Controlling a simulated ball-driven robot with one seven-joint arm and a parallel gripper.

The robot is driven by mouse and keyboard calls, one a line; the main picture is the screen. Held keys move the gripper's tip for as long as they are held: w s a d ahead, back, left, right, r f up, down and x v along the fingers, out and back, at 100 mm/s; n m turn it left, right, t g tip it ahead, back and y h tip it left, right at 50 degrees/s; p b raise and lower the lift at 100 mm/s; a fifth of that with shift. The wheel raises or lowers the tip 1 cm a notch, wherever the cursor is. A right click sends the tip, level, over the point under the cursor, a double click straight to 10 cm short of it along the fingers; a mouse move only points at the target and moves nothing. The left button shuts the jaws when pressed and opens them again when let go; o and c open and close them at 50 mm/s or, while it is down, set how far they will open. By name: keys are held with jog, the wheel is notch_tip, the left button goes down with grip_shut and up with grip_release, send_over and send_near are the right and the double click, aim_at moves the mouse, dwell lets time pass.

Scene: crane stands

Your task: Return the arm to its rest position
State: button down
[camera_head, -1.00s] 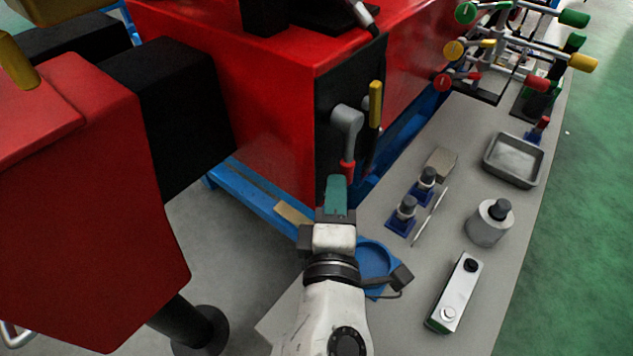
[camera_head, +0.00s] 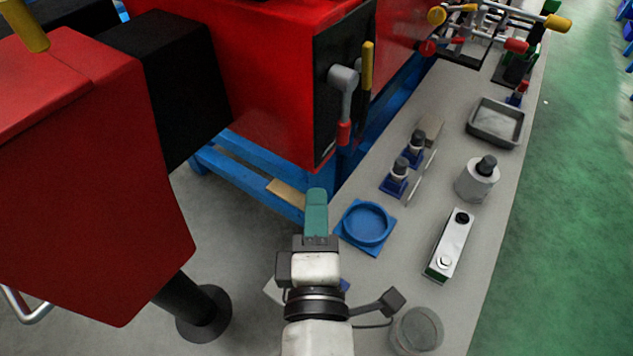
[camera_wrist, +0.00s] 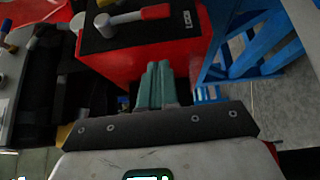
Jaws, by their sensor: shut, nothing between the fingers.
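My gripper (camera_head: 316,212) shows in the head view at the lower middle, its teal fingers together and nothing between them. It is apart from the red machine (camera_head: 270,85), in front of and below the panel with a grey lever (camera_head: 343,85) that has a red grip. It stands just left of the blue round holder (camera_head: 366,223) on the grey bench (camera_head: 400,265). In the wrist view the teal fingers (camera_wrist: 157,85) are side by side, with the red machine (camera_wrist: 130,55) and its red-handled lever (camera_wrist: 140,16) beyond them.
The bench carries a white and green box (camera_head: 449,245), a grey canister (camera_head: 477,180), a metal tray (camera_head: 496,123) and a clear jar (camera_head: 416,330) near my wrist. Blue-based parts (camera_head: 398,178) stand near the machine. A large red block (camera_head: 90,180) fills the left.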

jog(key=shift+s+a, duration=0.1)
jog(key=shift+s, duration=1.15)
